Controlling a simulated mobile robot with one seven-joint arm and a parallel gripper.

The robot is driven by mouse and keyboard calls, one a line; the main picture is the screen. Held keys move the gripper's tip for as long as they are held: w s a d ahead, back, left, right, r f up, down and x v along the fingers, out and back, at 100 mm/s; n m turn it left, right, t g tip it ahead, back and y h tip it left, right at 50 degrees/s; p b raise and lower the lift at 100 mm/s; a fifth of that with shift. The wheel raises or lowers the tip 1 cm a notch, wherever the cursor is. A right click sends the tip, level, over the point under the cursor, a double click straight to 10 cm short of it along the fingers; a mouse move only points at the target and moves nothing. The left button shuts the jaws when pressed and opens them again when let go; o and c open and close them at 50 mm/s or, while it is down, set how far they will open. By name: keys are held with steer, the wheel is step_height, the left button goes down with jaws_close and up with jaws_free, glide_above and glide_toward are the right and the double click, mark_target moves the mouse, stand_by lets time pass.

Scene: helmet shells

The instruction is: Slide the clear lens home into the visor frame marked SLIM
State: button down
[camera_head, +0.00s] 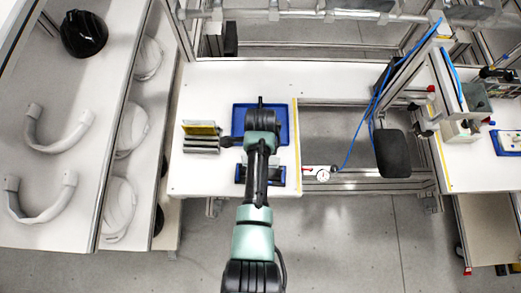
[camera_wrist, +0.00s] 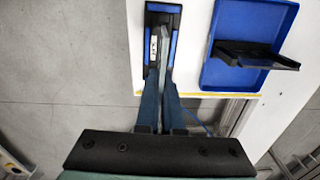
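A visor frame (camera_wrist: 176,18), black with blue side strips and a white label too small to read surely, lies near the table's front edge. It also shows in the head view (camera_head: 277,176), partly behind my arm. My gripper (camera_wrist: 163,82) points at it in the wrist view, with its fingers close together on a thin, greyish, edge-on strip (camera_wrist: 163,50), seemingly the clear lens. The strip overlaps the frame in the picture; I cannot tell whether they touch. In the head view my wrist hides the fingertips.
A blue tray (camera_wrist: 214,76) with a black visor part (camera_wrist: 235,52) lies beside the frame. A grey slotted rack (camera_head: 201,147) with a yellow piece (camera_head: 201,129) stands on the table's left. White table (camera_head: 212,85) is clear at the back.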

steer(key=shift+f+b, duration=3.45)
steer(key=shift+f, duration=0.65)
steer(key=c, duration=1)
jaws_free()
steer(key=shift+r, duration=0.1)
step_height(320, 180, up, 13)
steer(key=shift+f+b, duration=0.1)
steer(key=shift+b, duration=0.35)
